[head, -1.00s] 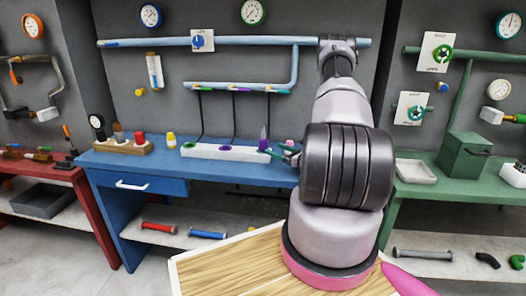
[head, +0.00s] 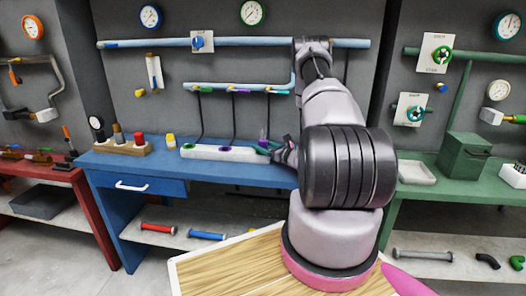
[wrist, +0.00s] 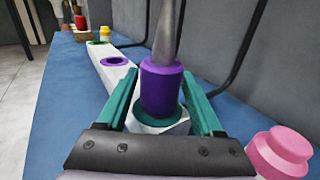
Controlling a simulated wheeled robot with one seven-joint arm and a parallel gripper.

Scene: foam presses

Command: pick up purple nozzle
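The purple nozzle (wrist: 161,88), with a grey tapered tip, stands upright in the teal-ringed hole (wrist: 158,112) at the near end of a white rack (wrist: 123,75). In the head view the nozzle (head: 264,134) is small and partly hidden by my gripper (head: 270,149). In the wrist view my gripper (wrist: 163,103) has its teal fingers on either side of the nozzle's purple body. Gaps show between the body and both fingers, so it is open. The rack's purple-ringed hole (wrist: 115,61) is empty.
A pink capped piece (wrist: 281,151) stands on the blue bench right of my gripper. Dark hoses (wrist: 238,55) hang behind the rack. A yellow bottle (head: 171,140) and a wooden block with several coloured pieces (head: 124,147) stand left on the blue bench (head: 222,173).

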